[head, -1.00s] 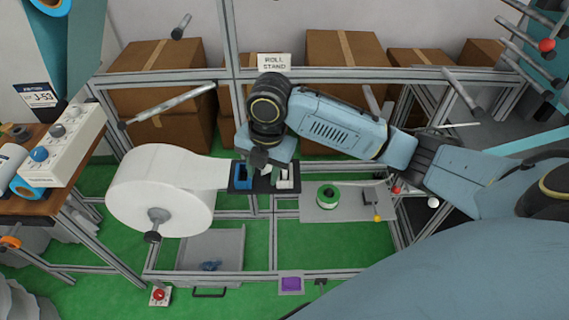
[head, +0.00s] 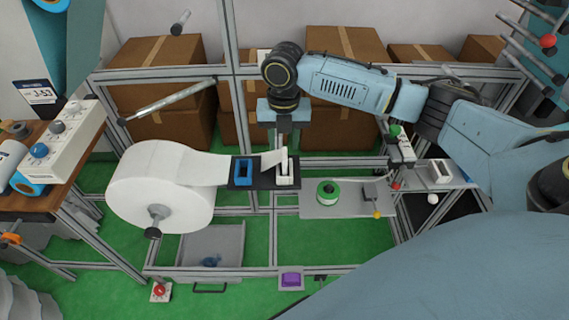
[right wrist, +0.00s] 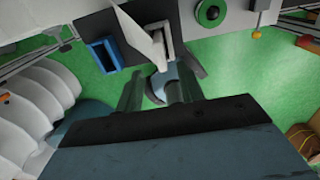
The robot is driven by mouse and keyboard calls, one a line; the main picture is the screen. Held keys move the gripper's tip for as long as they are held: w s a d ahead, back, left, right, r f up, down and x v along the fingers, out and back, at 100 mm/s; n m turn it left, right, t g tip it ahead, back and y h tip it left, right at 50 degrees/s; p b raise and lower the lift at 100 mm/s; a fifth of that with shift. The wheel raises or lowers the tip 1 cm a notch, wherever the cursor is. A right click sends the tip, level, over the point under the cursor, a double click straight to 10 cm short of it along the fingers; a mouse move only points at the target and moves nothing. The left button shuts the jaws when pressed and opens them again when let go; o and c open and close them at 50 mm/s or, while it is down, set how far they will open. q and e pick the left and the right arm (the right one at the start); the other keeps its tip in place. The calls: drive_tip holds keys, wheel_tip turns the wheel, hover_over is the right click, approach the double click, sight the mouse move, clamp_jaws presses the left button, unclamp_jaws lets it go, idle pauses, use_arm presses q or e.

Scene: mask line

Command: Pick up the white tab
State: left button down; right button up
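The white tab (head: 272,158) is a pointed flap at the end of the white web, beside the white slotted frame (head: 285,176) on a black plate (head: 263,183). In the right wrist view the tab (right wrist: 146,36) stands tilted up next to the white frame (right wrist: 166,38). My right gripper (head: 284,143) hangs behind and above the white frame in the head view. In the right wrist view its two fingers (right wrist: 160,92) are apart with no tab between them. My left gripper is not in view.
A large white roll (head: 160,185) stands left of the plate, and a blue slotted frame (head: 243,172) is on the plate. Metal rails surround the plate.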

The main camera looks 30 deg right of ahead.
sight(284, 153)
drive_tip(key=shift+w+d+f, duration=0.1)
drive_tip(key=shift+f, duration=1.3)
drive_tip(key=shift+w+d+f, duration=0.1)
drive_tip(key=shift+f, duration=1.25)
clamp_jaws()
